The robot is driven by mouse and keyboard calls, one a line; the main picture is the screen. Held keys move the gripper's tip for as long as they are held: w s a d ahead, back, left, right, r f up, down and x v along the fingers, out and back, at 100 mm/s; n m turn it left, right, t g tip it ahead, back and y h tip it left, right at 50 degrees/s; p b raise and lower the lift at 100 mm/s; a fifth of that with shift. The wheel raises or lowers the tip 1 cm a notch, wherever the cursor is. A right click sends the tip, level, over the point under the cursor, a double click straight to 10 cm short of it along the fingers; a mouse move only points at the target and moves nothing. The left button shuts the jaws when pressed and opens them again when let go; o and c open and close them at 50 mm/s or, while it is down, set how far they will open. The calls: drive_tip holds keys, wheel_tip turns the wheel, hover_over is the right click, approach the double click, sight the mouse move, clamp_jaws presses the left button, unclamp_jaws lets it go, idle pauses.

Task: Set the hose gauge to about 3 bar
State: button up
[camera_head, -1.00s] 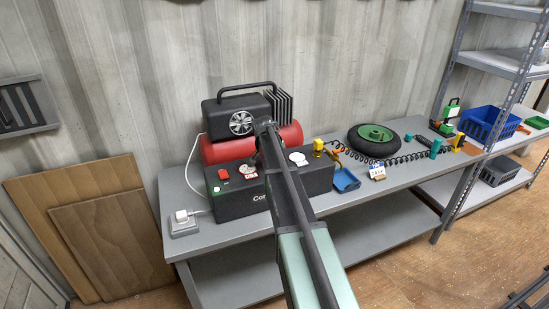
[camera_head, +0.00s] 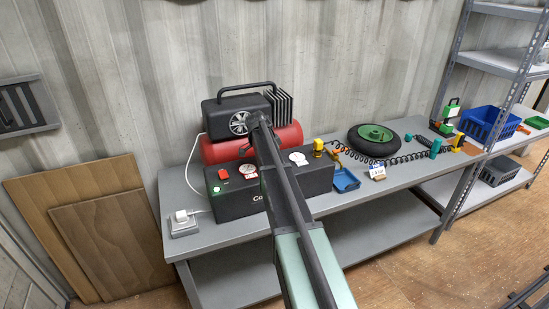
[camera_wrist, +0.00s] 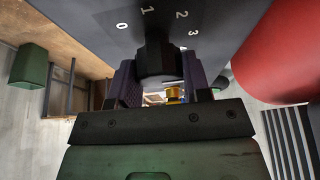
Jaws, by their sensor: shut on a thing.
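In the wrist view, my gripper (camera_wrist: 159,76) is shut on a black knob (camera_wrist: 156,50), with one finger on each side. The knob sits on a dark panel (camera_wrist: 85,18) with white marks 0, 1, 2 and 3 around it. Where the knob's pointer stands is hard to tell. In the head view, my arm hides the knob and gripper. A white round gauge (camera_head: 298,158) stands on the dark control box (camera_head: 320,178), right of my arm. Its needle is too small to read.
The compressor's red tank (camera_head: 222,150) and black motor (camera_head: 222,116) stand behind the box. A plug socket (camera_head: 183,224) is at left.

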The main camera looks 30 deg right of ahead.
idle(0.3)
drive_tip(key=o, duration=0.9)
drive_tip(key=shift+r, duration=0.1)
drive_tip(key=p+v, duration=1)
drive_tip(key=shift+r, duration=0.3)
drive_tip(key=shift+a, duration=0.15)
